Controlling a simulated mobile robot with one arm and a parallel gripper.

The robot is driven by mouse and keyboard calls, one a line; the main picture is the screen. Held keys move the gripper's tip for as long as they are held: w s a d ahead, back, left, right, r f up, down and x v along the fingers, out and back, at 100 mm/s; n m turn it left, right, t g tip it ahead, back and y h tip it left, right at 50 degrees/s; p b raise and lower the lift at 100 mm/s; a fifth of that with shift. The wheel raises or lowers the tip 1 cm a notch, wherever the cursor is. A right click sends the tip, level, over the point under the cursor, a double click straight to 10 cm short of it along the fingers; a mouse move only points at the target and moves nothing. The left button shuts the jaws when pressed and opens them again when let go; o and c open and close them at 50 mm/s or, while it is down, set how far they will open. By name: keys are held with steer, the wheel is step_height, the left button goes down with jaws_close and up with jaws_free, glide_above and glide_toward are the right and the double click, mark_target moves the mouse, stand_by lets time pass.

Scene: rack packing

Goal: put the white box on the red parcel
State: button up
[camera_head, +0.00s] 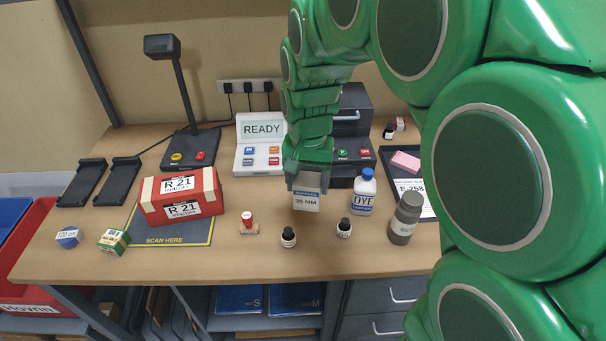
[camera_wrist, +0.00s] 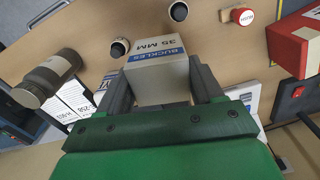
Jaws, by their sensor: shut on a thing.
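The white box (camera_head: 306,200), with a blue band and "35 MM" on it, is held in my gripper (camera_head: 305,184) above the middle of the table. In the wrist view the white box (camera_wrist: 157,72) sits between the two fingers of my gripper (camera_wrist: 153,88), and its label reads "BUCKLES 35 MM". The red parcel (camera_head: 207,186), with white "R 21" labels and pale bands at its ends, lies on the dark scan mat to the left of my gripper. A corner of the red parcel (camera_wrist: 290,50) shows at the right of the wrist view. Nothing is seen on its top.
A scanner stand (camera_head: 181,135) rises behind the parcel. A stamp (camera_head: 249,225) stands between parcel and gripper. A green-and-white box (camera_head: 113,241) lies left of the mat (camera_head: 165,240).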

steer(key=shift+s+d+r, duration=0.1)
steer(key=shift+s+r, duration=0.2)
steer(key=shift+s, duration=0.25)
steer(key=shift+s+d+r, duration=0.1)
steer(key=shift+s+r, duration=0.2)
steer(key=shift+s, duration=0.25)
